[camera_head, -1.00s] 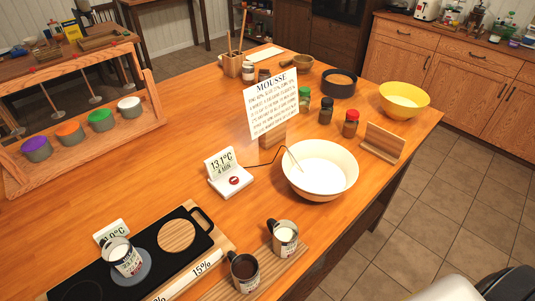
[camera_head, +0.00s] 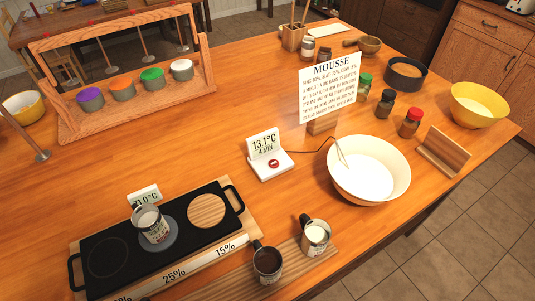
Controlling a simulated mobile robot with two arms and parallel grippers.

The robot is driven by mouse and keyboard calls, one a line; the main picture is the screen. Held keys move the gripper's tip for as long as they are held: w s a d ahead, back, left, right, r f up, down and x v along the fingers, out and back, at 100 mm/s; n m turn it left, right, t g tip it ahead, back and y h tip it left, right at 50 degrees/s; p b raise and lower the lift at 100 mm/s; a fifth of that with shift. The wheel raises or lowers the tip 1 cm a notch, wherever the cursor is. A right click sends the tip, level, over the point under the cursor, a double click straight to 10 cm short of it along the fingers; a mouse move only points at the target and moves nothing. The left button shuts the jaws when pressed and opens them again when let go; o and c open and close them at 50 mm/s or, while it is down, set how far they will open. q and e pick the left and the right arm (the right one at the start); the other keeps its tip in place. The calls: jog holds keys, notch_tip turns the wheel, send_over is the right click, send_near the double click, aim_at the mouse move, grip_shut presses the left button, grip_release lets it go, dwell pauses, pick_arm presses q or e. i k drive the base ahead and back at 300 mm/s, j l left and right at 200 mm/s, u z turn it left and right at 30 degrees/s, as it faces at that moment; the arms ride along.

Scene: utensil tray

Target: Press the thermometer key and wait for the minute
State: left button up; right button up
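The white thermometer (camera_head: 259,165) stands on the wooden table in the middle of the head view. Its upright display (camera_head: 264,142) reads 13.1°C and 4 MIN. Its round red key (camera_head: 274,163) is on the flat base in front of the display. A dark cable runs from it to a probe in the large cream bowl (camera_head: 397,190), which holds white contents. A second display (camera_head: 145,195), partly hidden by a can, stands behind the black hotplate and seems to read 71.0°C. Neither of my grippers is in view.
A black hotplate (camera_head: 107,224) bears a can (camera_head: 151,225). Two handled cups, one dark-filled (camera_head: 267,261) and one white-filled (camera_head: 316,234), stand on a striped board. A MOUSSE recipe card (camera_head: 329,88), spice jars and a yellow bowl (camera_head: 479,108) stand behind. Table left of the thermometer is clear.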

aim_at(273, 163)
jog(key=k+l+u, duration=0.2)
jog(key=l+u, duration=0.15)
jog(key=u, duration=0.15)
jog(key=k+l+u, duration=0.2)
jog(key=u, duration=0.25)
jog(key=k+l+u, duration=0.3)
jog(key=u, duration=0.2)
